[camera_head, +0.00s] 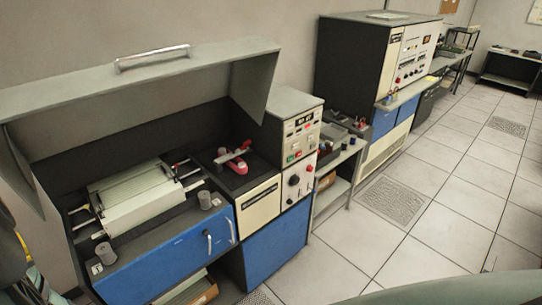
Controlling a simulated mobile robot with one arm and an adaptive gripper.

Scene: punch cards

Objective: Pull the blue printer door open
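A blue printer door (160,262) forms a wide panel on the front of the printer at the lower left. A white handle (209,242) is on its right part, and a second slim white bar (231,230) shows near its right edge. The panel appears closed, though I cannot tell whether it is slightly ajar. The printer's grey hood (140,75) stands raised above it, with a metal handle on top. My gripper is not clearly visible in this view, and I see nothing holding the door's handle.
A control cabinet (297,140) with a lower blue panel (277,248) adjoins the printer on the right. A small grey side table (338,165) and a tall dark machine (350,65) stand beyond. Tiled floor (350,250) is free at right. Dark shapes at the left edge are unclear.

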